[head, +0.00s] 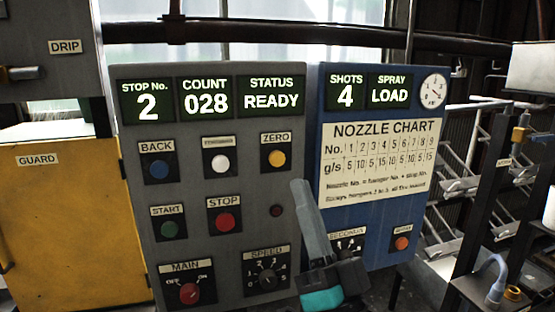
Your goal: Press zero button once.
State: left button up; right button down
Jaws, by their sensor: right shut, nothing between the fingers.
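The zero button (277,158) is a yellow round button under a ZERO label, at the upper right of the grey control panel (190,255). My right gripper (304,192) is shut and empty. It points up in front of the right edge of the grey panel, below and to the right of the zero button, apart from it in the picture. It covers part of the blue panel's lower left. The displays read STOP No. 2, COUNT 028 and STATUS READY. My left gripper is not in view.
Near the zero button are a white button (220,163), a red stop button (225,222) and a small dark red lamp (276,211). A blue panel (375,225) with a nozzle chart stands to the right. A yellow guard (75,220) is at left.

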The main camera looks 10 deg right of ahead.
aim_at(278, 159)
jog(key=shift+w+a+b, duration=0.15)
jog(key=shift+w+b, duration=0.45)
jog(key=shift+w, duration=3.75)
jog(key=shift+w, duration=0.1)
jog(key=shift+w, duration=0.35)
jog(key=shift+w, duration=0.45)
jog(key=shift+s, duration=0.15)
jog(key=shift+s+p, duration=0.4)
jog(key=shift+s, duration=0.35)
